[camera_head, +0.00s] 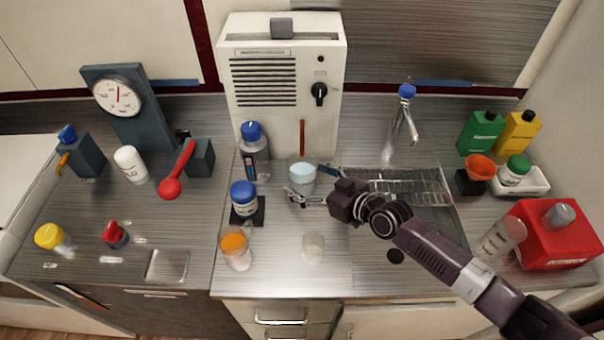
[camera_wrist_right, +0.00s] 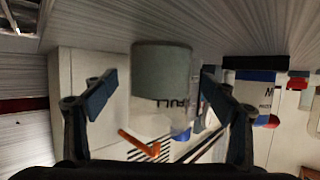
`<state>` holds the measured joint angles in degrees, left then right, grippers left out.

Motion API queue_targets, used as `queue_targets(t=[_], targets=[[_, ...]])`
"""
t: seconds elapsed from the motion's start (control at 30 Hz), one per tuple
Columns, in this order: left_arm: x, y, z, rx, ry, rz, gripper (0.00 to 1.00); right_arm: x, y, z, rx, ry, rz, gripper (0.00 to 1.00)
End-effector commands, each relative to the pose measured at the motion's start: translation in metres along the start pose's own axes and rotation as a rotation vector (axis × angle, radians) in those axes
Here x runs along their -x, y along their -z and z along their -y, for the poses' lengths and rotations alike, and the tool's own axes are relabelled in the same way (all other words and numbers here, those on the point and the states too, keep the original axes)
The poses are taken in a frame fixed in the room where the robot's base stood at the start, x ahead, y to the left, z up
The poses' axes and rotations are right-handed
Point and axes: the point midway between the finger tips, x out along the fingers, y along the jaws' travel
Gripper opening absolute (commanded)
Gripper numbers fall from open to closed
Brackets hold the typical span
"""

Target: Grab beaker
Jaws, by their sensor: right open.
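A clear beaker with pale blue contents (camera_head: 302,176) stands on the metal counter in front of the white cabinet unit. My right gripper (camera_head: 306,187) reaches in from the right, with its fingers around the beaker's lower part. In the right wrist view a grey cylindrical vessel with dark lettering (camera_wrist_right: 162,85), which looks like this beaker, is between the two open fingers (camera_wrist_right: 158,95). A gap shows on either side of it. My left gripper is not in view.
A blue-capped jar (camera_head: 244,197) and a blue-capped bottle (camera_head: 254,150) stand left of the beaker. A clear cup (camera_head: 313,246) and an orange-topped container (camera_head: 235,248) are nearer the front. A sink with a rack (camera_head: 410,183) lies right. A red box (camera_head: 553,240) is far right.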

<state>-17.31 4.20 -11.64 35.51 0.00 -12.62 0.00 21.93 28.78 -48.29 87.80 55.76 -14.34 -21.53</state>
Motion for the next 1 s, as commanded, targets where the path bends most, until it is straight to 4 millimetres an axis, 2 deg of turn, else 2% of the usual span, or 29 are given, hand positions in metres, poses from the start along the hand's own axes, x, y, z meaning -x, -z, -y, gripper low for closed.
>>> queue_targets(t=[0.1, 0.2, 0.47, 0.9, 1.0], targets=[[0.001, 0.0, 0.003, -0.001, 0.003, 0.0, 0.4, -0.014, 0.0, -0.001, -0.001, -0.001, -0.001, 0.78], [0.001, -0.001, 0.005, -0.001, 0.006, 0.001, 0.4, -0.019, 0.0, 0.0, 0.001, 0.0, 0.0, 0.78], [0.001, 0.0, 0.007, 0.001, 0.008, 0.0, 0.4, -0.02, -0.001, 0.0, 0.0, -0.001, 0.0, 0.77], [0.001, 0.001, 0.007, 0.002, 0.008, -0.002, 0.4, -0.02, -0.001, -0.001, 0.0, -0.001, 0.0, 0.29], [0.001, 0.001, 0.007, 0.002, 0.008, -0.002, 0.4, -0.02, 0.001, -0.001, 0.001, -0.001, -0.003, 0.23]])
